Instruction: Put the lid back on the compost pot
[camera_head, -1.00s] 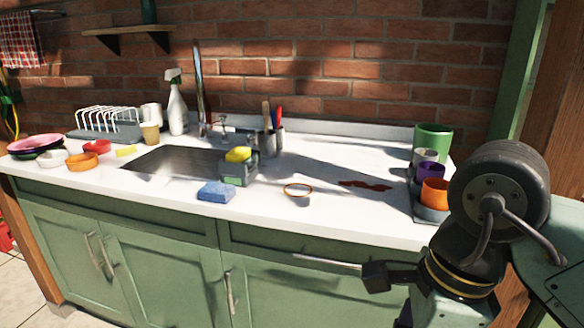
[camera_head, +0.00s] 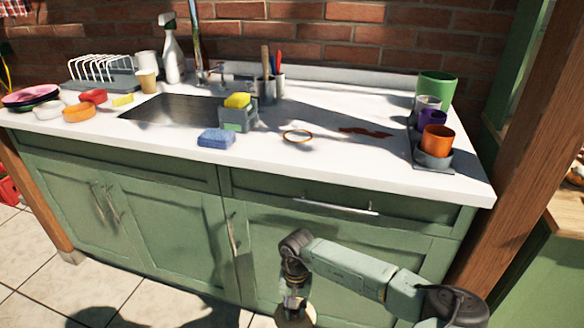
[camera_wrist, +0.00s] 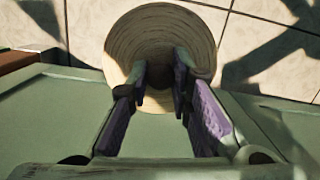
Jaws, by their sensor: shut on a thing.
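A round, pale wood-grained disc that looks like the lid (camera_wrist: 150,28) is at the top middle of the wrist view. My gripper (camera_wrist: 160,78) is shut on it near its middle; the part between the purple-padded fingers is mostly hidden. In the head view the lid (camera_head: 297,318) shows partly at the bottom edge. My gripper (camera_head: 293,300) points down above it, low in front of the green cabinet doors. I cannot pick out a compost pot for certain in either view.
A wooden post (camera_head: 520,160) stands at the right. Tiled floor (camera_head: 40,270) is open at lower left.

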